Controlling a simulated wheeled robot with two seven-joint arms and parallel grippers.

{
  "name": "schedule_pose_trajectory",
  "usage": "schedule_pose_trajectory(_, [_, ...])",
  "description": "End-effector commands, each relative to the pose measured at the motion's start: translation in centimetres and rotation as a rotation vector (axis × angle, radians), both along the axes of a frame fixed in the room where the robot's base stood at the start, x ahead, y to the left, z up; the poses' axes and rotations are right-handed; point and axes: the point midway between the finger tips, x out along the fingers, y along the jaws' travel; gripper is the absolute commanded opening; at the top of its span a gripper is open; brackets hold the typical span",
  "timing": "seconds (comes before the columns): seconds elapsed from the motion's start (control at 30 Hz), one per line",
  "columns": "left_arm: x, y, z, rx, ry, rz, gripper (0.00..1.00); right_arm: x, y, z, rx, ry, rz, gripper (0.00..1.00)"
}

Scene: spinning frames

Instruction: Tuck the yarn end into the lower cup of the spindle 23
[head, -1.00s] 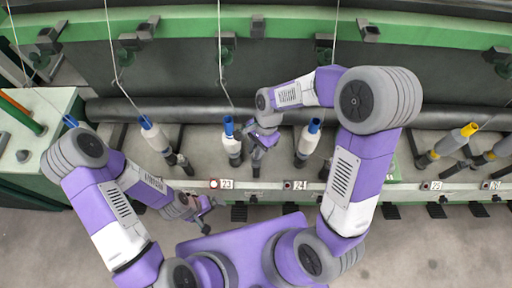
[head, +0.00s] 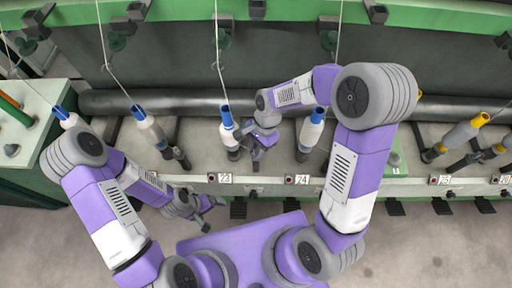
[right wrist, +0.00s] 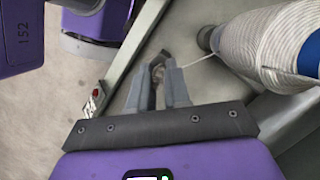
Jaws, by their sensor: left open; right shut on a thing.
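Spindle 23 carries a white yarn bobbin (head: 230,135) with a blue tube top, above the number plate 23 (head: 225,178). The bobbin also shows large at the upper right of the right wrist view (right wrist: 268,42). A grey round part (right wrist: 206,39), apparently the lower cup, sits at the bobbin's base. My right gripper (head: 256,155) is just right of this spindle. In the right wrist view its fingers (right wrist: 160,78) are shut on the yarn end, and the white yarn (right wrist: 200,59) runs from them to the bobbin. My left gripper (head: 213,203) is open and empty, in front of the machine's edge.
White bobbins with blue tops stand left (head: 148,128) and right (head: 311,130) of spindle 23. Grey floor lies open in front.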

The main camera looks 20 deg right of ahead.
Motion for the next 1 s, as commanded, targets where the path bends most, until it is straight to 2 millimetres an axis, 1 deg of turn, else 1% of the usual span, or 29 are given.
schedule_pose_trajectory(0.33, [0.0, 0.0, -0.1, 0.000, 0.000, 0.000, 1.00, 0.0, 0.0, -0.3, -0.001, 0.002, 0.000, 0.00])
schedule_pose_trajectory(0.37, [0.0, 0.0, -0.1, 0.000, 0.000, 0.000, 1.00, -0.1, 0.0, -0.3, -0.001, 0.002, 0.000, 0.22])
schedule_pose_trajectory(0.5, [0.0, 0.0, -0.1, 0.000, 0.000, 0.000, 1.00, -0.1, 0.0, -0.3, -0.001, 0.003, 0.000, 0.42])
schedule_pose_trajectory(0.6, [0.0, 0.0, -0.1, 0.000, 0.000, 0.000, 1.00, -0.1, -0.1, -0.2, -0.001, 0.004, 0.000, 0.43])
schedule_pose_trajectory(0.67, [0.0, 0.0, 0.2, 0.000, 0.000, 0.000, 1.00, 0.0, -0.2, 0.2, -0.002, 0.003, 0.000, 0.47])
schedule_pose_trajectory(1.0, [0.0, 0.0, 2.5, 0.000, 0.000, 0.000, 1.00, 0.8, -1.4, 5.7, 0.000, -0.004, -0.002, 0.47])
